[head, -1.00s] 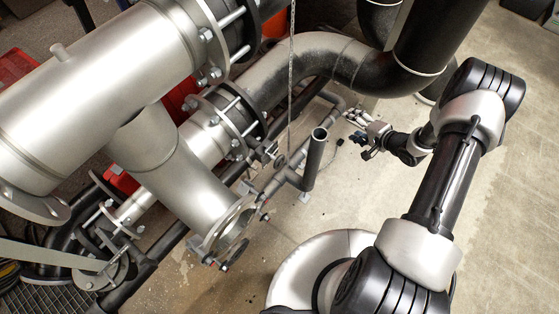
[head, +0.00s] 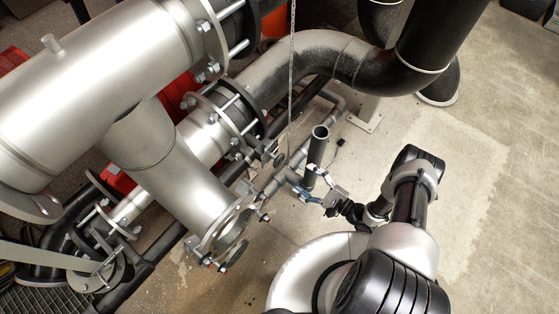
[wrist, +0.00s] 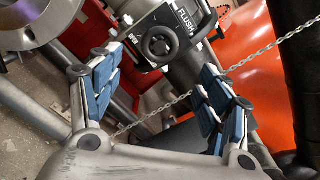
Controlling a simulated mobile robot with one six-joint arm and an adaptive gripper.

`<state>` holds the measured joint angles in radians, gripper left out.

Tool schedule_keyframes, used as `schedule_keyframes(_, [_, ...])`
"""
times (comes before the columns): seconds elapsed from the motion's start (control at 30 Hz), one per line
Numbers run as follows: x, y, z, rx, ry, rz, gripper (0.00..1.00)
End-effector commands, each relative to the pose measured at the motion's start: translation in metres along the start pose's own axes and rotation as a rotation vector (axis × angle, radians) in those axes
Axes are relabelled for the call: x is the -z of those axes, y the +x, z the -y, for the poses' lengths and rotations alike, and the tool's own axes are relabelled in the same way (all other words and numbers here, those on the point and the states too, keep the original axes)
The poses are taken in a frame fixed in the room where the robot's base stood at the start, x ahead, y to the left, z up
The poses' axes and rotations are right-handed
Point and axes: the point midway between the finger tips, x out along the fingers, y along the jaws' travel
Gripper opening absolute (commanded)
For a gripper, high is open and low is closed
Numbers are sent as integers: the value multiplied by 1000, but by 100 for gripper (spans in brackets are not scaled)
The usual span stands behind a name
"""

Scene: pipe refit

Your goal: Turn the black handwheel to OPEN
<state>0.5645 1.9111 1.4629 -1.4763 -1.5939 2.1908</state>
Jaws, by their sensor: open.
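The black handwheel (wrist: 160,42) is in the upper middle of the wrist view, a round ring with a dark hub. It sits on a dark plate (wrist: 187,20) lettered FLUSH, with smaller white lettering at the wheel's left that I cannot read surely. In the head view a small dark wheel (head: 280,160) beside the hanging chain appears to be the same one. My gripper (wrist: 158,64) is open and empty, its blue-padded fingers apart below and to either side of the wheel, not touching it. In the head view my gripper (head: 311,189) is by the upright dark pipe.
The upright dark pipe (head: 316,158) stands close to my fingers. A chain (head: 291,80) hangs beside the wheel and crosses the wrist view. The floor (head: 450,190) at right is clear.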

Motion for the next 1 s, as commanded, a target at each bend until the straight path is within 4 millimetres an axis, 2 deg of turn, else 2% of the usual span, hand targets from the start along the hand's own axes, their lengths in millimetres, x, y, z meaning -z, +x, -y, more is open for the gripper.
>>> schedule_keyframes(0.03, [-1, 12, -2, -5, -1, 5, 71])
schedule_keyframes(0.3, [0, 69, -2, -5, -3, 5, 71])
schedule_keyframes(0.5, [0, 104, -2, -3, -3, 3, 71])
schedule_keyframes(0.7, [0, 121, 0, -1, -3, 1, 71])
schedule_keyframes(1.0, [0, 124, 0, 1, -2, -1, 71])
